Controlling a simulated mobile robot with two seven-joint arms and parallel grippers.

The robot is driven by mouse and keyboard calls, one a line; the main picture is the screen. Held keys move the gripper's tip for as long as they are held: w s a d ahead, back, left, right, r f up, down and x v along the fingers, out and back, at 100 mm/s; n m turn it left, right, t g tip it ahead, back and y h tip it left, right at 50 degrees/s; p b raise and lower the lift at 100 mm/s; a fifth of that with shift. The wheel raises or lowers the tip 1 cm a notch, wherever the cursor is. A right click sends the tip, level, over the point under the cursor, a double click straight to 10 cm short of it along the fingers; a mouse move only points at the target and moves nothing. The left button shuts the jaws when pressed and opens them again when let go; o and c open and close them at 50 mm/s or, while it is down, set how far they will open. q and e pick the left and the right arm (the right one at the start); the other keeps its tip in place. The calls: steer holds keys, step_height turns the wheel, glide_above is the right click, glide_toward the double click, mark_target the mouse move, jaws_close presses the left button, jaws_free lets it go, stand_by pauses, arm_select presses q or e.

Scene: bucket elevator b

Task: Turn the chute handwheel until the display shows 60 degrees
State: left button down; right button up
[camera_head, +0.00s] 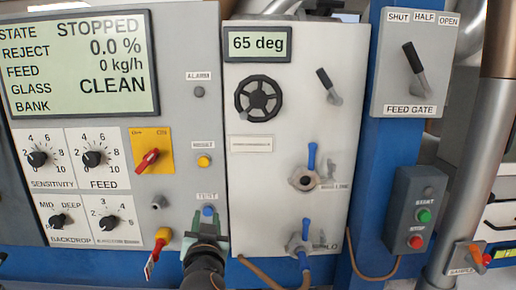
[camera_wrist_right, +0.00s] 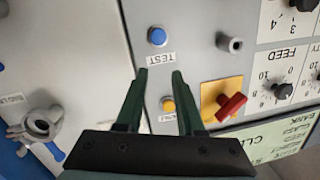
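My right gripper (camera_head: 208,226) is below and left of the wheel, in front of the grey panel near the blue TEST button (camera_head: 208,210). In the wrist view the two green fingers of this gripper (camera_wrist_right: 158,76) are apart with nothing held between them. The handwheel does not show in the wrist view. My left gripper is not in view.
A yellow button (camera_head: 204,161), also in the wrist view (camera_wrist_right: 168,104), and a red rotary switch (camera_head: 148,160) are on the grey panel. A small lever (camera_head: 328,86) stands right of the wheel. Blue-handled valves (camera_head: 303,180) are below. The area around the wheel is clear.

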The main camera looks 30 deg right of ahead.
step_height(320, 180, up, 12)
steer(key=s+d+r+m+h, duration=0.1)
steer(key=s+d+m+h, duration=0.1)
steer(key=m+h, duration=0.3)
steer(key=m+g+h, duration=0.2)
steer(key=m+h, duration=0.2)
steer(key=m, duration=0.5)
glide_toward(257, 101)
steer(key=p+x, duration=0.3)
steer(key=x, duration=0.7)
steer(key=shift+w+d+r+p, duration=0.1)
steer(key=shift+w+d+p, duration=0.05)
steer(key=shift+p, duration=0.2)
steer(key=shift+w+d, duration=0.35)
jaws_close()
